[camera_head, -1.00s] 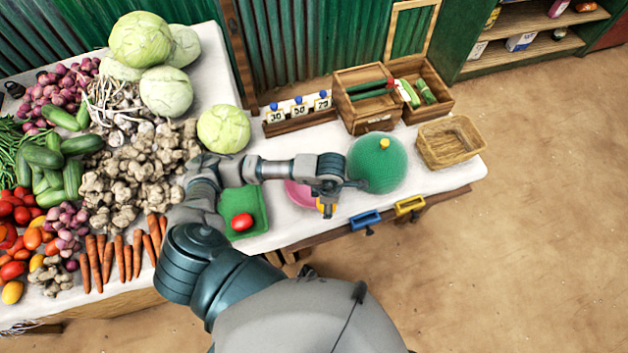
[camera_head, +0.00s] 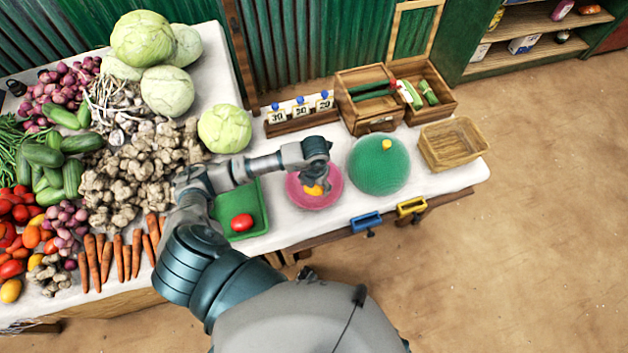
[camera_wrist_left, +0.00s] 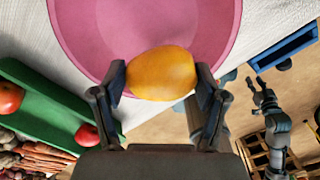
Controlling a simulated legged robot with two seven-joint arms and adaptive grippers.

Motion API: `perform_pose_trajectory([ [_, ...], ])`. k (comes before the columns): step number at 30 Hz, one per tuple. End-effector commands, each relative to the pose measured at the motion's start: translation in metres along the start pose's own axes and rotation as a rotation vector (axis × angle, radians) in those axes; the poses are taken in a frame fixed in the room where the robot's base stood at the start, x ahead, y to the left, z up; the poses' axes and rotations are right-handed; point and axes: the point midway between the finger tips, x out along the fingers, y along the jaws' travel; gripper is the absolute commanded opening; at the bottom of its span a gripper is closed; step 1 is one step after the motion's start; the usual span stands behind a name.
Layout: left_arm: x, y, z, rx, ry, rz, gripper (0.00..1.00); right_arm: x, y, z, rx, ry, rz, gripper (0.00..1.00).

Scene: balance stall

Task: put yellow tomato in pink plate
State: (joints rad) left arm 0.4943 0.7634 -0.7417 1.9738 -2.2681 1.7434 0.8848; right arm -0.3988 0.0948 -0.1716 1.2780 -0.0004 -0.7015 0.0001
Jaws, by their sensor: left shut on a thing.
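The yellow tomato (camera_head: 312,190) is between the fingers of my left gripper (camera_head: 320,184). The wrist view shows the same orange-yellow tomato (camera_wrist_left: 162,74) gripped from both sides by the left gripper (camera_wrist_left: 162,82). The round pink plate (camera_head: 328,200) is under the gripper, and the tomato appears over its inside. In the wrist view the pink plate (camera_wrist_left: 85,30) fills the top, and the tomato overlaps its near rim. The tomato's height above the plate cannot be told. What looks like my right gripper (camera_wrist_left: 264,95) shows small at the right of the wrist view; its jaw state is unclear.
A green round plate (camera_head: 365,175) with a small yellow item stands right of the pink one. A green tray (camera_head: 223,210) with a red tomato (camera_head: 242,222) is at left. A wicker basket (camera_head: 455,160) and wooden boxes (camera_head: 372,125) stand nearby. Vegetables crowd the left table.

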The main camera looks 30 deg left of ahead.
Motion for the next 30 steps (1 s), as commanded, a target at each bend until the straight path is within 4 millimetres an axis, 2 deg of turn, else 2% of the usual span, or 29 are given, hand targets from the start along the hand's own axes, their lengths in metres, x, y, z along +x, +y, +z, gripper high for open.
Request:
perform_pose_trajectory([
  [3, 0.002, 0.012, 0.020, -0.002, -0.002, -0.001, 0.30, 0.000, 0.000, -0.001, 0.000, 0.000, 0.000, 0.40],
  [6, 0.003, 0.017, 0.028, 0.000, -0.001, -0.001, 0.30, -0.001, 0.000, -0.002, 0.000, 0.002, 0.000, 0.40],
  [10, 0.011, 0.018, 0.029, 0.002, 0.002, -0.001, 0.30, -0.001, 0.000, -0.003, 0.000, 0.002, 0.000, 0.40],
  [16, 0.038, 0.018, 0.028, 0.002, 0.002, -0.001, 0.30, -0.002, 0.000, -0.005, 0.001, 0.000, -0.001, 0.40],
  [24, 0.039, 0.018, 0.029, 0.003, 0.000, 0.000, 0.30, -0.004, 0.000, -0.008, 0.001, 0.005, 0.000, 0.40],
  [25, 0.039, 0.018, 0.029, 0.003, 0.000, 0.000, 0.80, -0.004, 0.000, -0.008, 0.002, 0.005, 0.000, 0.40],
  [27, 0.039, 0.018, 0.029, 0.003, 0.000, 0.000, 0.97, -0.004, 0.000, -0.007, 0.002, 0.004, 0.000, 0.40],
  [30, 0.039, 0.018, 0.029, 0.003, 0.000, 0.000, 0.98, -0.004, 0.000, -0.007, 0.002, 0.003, 0.000, 0.40],
])
